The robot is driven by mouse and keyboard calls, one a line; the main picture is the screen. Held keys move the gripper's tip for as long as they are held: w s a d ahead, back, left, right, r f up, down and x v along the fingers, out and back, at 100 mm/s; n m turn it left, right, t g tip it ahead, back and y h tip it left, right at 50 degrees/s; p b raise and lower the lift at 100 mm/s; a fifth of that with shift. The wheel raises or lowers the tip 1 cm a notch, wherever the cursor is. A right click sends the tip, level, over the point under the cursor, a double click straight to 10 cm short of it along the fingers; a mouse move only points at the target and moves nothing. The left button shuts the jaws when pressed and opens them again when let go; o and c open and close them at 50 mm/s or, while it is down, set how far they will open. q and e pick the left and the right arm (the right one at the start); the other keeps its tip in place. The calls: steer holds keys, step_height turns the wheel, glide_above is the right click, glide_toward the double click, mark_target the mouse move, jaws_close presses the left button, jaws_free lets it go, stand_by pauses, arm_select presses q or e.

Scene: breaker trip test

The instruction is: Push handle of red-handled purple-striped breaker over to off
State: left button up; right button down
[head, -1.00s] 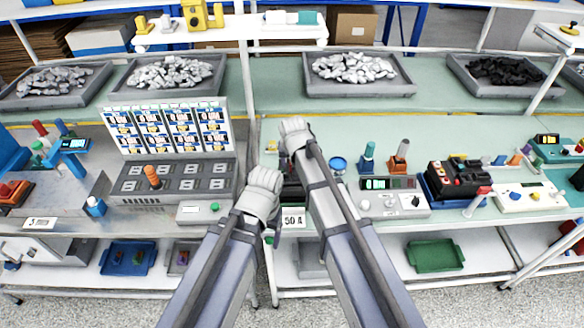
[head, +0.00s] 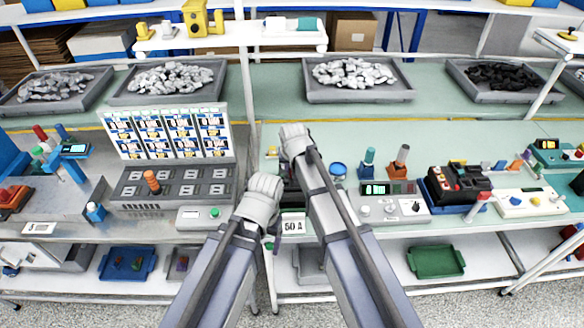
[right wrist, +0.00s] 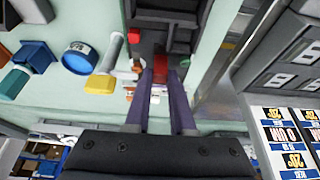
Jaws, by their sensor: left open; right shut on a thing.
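The breaker (head: 290,192) is a dark block on the bench behind a white "50 A" label (head: 292,223), mostly hidden by my arms in the head view. In the right wrist view its dark body (right wrist: 168,18) is at the top, with a red handle (right wrist: 160,62) at the fingertips. No purple stripe can be made out. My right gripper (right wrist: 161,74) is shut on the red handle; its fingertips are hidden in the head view. My left gripper (head: 272,212) is open and empty, low at the left of the breaker, close to the label.
A grey panel with an orange knob (head: 152,182) stands to the left. A meter box (head: 395,198) and a black-and-red device on a blue base (head: 458,188) stand to the right. A blue-topped cylinder (head: 338,170) is close by. Grey trays of parts line the back.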

steer(key=shift+s+f+b, duration=0.2)
steer(key=shift+s+b, duration=0.1)
steer(key=shift+b, duration=0.05)
steer(key=s+t+b, duration=0.1)
steer(key=t+b, duration=0.2)
steer(key=shift+s+f, duration=0.4)
steer(key=shift+s+r+t+b, duration=0.15)
steer(key=shift+t+b, duration=0.35)
steer(key=shift+b, duration=0.3)
steer(key=shift+r, duration=0.1)
steer(key=c, duration=0.8)
jaws_free()
steer(key=shift+o, duration=0.2)
